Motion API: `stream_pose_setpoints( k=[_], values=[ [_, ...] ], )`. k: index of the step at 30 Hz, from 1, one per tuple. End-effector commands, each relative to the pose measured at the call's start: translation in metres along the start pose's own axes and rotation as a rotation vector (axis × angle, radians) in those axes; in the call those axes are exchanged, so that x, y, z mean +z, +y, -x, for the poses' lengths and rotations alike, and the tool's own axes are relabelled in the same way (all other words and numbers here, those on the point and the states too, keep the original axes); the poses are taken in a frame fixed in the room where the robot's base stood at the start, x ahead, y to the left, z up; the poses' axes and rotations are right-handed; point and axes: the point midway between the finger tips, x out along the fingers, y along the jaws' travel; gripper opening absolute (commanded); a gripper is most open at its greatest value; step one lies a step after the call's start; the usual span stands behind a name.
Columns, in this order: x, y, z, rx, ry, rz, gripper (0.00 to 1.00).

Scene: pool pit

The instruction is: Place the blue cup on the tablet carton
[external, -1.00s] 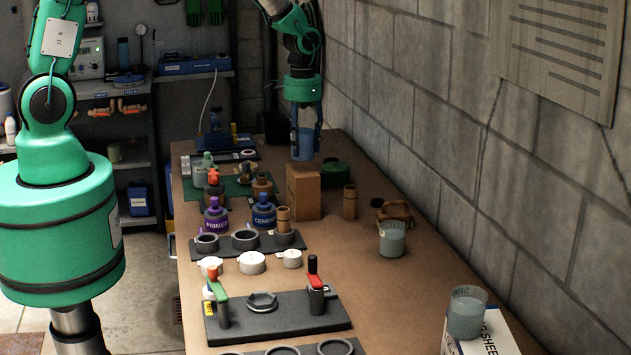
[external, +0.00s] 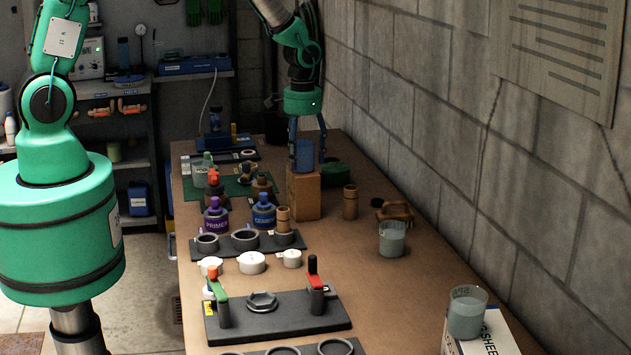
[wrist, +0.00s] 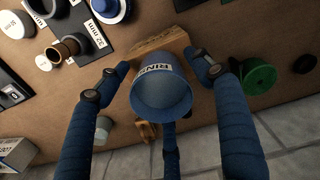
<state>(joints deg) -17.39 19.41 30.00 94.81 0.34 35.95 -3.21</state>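The blue cup (external: 305,154) stands upright on top of the brown tablet carton (external: 305,197) and appears to rest on it. In the wrist view the cup (wrist: 162,92) shows its open, empty-looking mouth and part of a printed label. The carton (wrist: 158,43) shows as a brown edge behind it. My gripper (external: 308,141) is above and around the cup, with its fingers spread. The wrist view shows gaps between the fingers and the cup's sides. The cup's base is hidden in the wrist view.
A brown cylinder (external: 350,202) and a clear cup (external: 392,240) stand right of the carton. A green coil (external: 334,173) lies just behind. The wall bounds the right side.

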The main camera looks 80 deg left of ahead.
Motion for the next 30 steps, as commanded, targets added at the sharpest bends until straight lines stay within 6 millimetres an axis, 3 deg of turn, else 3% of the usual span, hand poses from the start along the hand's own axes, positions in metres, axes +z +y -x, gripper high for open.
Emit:
stream_pose_setpoints(
  k=[14, 30],
  values=[
    [-0.001, 0.000, 0.013, 0.000, 0.002, 0.000, 0.66],
    [-0.001, 0.000, 0.094, 0.000, 0.003, 0.000, 0.66]
  ],
)
